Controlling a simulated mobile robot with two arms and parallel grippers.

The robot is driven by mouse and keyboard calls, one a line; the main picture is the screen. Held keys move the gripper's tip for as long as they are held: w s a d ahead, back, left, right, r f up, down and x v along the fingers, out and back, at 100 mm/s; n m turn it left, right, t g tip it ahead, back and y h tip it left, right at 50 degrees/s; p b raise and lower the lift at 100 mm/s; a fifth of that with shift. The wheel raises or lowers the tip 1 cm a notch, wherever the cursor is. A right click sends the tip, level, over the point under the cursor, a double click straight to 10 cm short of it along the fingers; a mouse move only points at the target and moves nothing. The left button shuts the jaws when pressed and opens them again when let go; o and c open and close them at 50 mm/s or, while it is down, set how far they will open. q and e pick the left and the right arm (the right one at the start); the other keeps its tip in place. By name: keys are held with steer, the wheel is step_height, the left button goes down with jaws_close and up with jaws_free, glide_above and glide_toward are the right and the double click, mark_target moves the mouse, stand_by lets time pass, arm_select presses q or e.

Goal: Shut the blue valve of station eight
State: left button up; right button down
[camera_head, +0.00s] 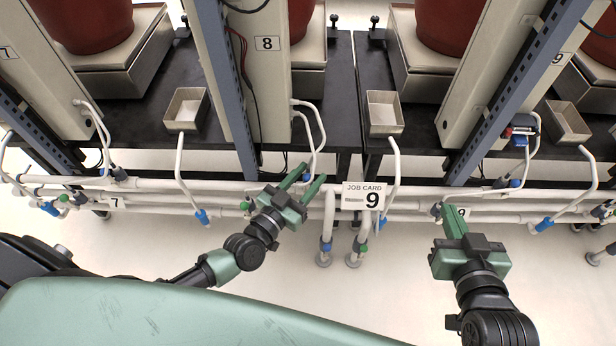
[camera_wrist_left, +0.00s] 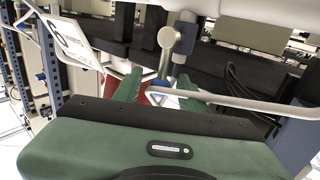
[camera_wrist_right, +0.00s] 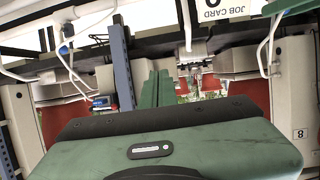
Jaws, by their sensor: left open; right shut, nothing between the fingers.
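The station plate 8 (camera_head: 267,43) is on a pale column in the upper middle of the head view. My left gripper (camera_head: 311,174) is open over the pale pipes below and to the right of that column. Its spread green fingers also show in the left wrist view (camera_wrist_left: 160,90), with a small blue part between or behind them; I cannot tell whether it is a valve. A green fitting (camera_head: 245,206) shows left of this gripper; its body hides part of the pipe. I cannot identify station eight's blue valve for certain. My right gripper (camera_head: 454,222) is shut and empty near pipe plate 9 (camera_head: 462,212).
A job card reading 9 (camera_head: 364,196) hangs right of my left gripper. Vertical pipes with blue (camera_head: 326,246) and green (camera_head: 360,248) fittings stand below the card. Pale floor is clear in front.

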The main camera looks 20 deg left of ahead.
arm_select(q)
steer(key=shift+c, duration=0.3)
jaws_close()
